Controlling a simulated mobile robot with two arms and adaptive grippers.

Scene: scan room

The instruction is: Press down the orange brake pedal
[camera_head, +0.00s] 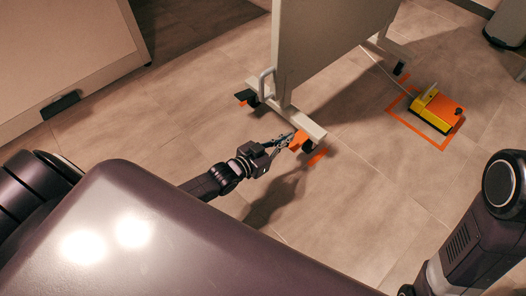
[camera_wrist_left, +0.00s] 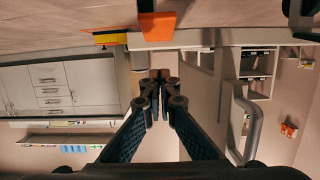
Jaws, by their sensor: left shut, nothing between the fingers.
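The orange brake pedal (camera_head: 299,140) sticks out from the caster at the near end of the grey panel stand's foot. It also shows at the top middle of the left wrist view (camera_wrist_left: 157,27), where the picture is upside down with the floor at the top. My left gripper (camera_head: 287,139) is shut and empty, with its fingertips right beside the pedal. In the left wrist view the closed fingertips (camera_wrist_left: 160,76) appear apart from the pedal in the picture. I cannot tell whether they touch it. My right gripper is out of view.
The tall grey panel (camera_head: 325,45) stands on casters, with a metal handle (camera_head: 266,82) and a black pedal (camera_head: 243,95) on its left. A yellow and orange foot switch (camera_head: 437,107) sits inside an orange floor outline. An orange strip (camera_head: 317,156) marks the floor.

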